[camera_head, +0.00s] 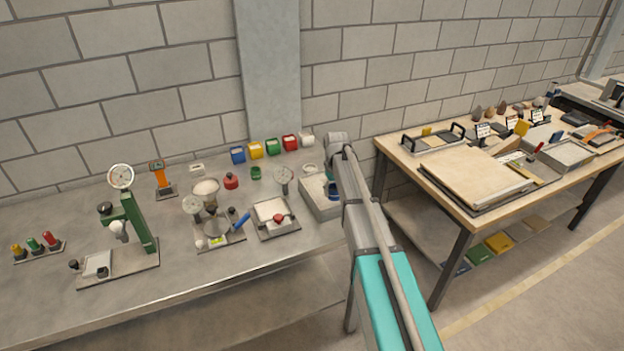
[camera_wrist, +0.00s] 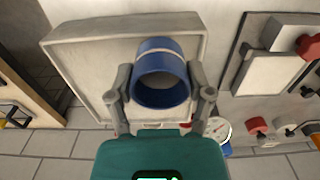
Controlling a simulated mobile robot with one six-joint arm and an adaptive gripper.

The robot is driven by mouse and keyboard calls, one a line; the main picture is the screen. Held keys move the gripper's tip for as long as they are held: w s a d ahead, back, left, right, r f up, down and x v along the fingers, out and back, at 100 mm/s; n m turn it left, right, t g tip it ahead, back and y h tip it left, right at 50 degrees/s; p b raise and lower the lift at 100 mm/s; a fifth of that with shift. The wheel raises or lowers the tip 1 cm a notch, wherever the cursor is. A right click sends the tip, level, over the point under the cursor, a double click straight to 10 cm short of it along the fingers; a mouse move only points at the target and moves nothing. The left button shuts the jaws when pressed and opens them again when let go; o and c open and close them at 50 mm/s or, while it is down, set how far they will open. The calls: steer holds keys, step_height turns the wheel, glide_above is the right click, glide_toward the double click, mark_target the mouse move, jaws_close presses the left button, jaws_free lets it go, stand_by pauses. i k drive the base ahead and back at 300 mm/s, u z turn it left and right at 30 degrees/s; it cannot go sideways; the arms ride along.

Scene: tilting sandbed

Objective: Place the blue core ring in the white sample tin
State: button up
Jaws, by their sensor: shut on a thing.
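The blue core ring (camera_wrist: 161,82), a short open tube with a pale band, is between the two fingers of my gripper (camera_wrist: 161,92) in the wrist view. My gripper is shut on it. Behind the ring is a shallow square grey-white tray (camera_wrist: 85,60); whether the ring touches its floor I cannot tell. In the head view a blue patch of the ring (camera_head: 332,190) shows beside my arm, over the tray (camera_head: 318,207); my arm hides most of the gripper. A small white container (camera_head: 306,139), possibly the white sample tin, stands at the right end of a coloured row.
Blue (camera_head: 238,155), yellow (camera_head: 256,150), green and red containers stand left of the white one. The bench's front left strip is clear.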

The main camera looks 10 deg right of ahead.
mark_target(310, 169)
steer(key=k, duration=0.95)
steer(key=u, duration=0.4)
steer(key=i, duration=2.25)
steer(key=z, duration=0.55)
